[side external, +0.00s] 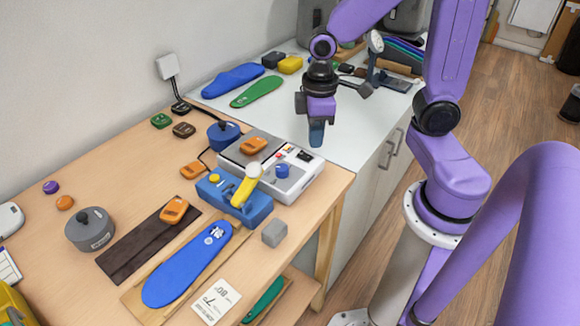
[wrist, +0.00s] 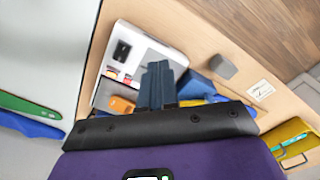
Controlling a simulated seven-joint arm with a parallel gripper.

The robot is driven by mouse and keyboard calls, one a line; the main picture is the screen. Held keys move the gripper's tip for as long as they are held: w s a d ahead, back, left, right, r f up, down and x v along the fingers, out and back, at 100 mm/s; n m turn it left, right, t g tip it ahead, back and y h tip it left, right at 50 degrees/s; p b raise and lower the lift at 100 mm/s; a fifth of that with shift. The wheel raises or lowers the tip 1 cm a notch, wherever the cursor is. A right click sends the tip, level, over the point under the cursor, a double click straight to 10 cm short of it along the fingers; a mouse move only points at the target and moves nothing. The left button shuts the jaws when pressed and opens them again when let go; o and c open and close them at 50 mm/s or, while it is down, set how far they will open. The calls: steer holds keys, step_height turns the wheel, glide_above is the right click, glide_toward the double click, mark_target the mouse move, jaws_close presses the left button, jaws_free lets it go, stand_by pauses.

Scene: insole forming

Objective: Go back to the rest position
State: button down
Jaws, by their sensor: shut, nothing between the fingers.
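My gripper (side external: 316,134) hangs pointing down in the side view, at the front edge of the white counter and above the far side of the white-and-grey machine. Its fingers are shut with nothing between them. In the wrist view the closed dark blue fingers (wrist: 157,85) are in front of the white machine (wrist: 165,52) and hide part of it. The gripper is apart from everything on the table.
The white machine (side external: 312,180) and a blue device with a yellow lever (side external: 247,185) stand on the wooden table. A blue insole (side external: 187,265) lies nearer. A green insole (side external: 256,91) and blue insole (side external: 232,79) lie on the counter. Open floor (side external: 530,95) is at right.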

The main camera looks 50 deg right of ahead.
steer(key=s+a+r+n, duration=0.1)
steer(key=s+a+n, duration=0.1)
steer(key=s, duration=0.4)
steer(key=s+a+r+n, duration=0.1)
steer(key=s+r+n, duration=0.1)
steer(key=s, duration=0.5)
steer(key=shift+a+r, duration=0.2)
steer(key=shift+a, duration=0.2)
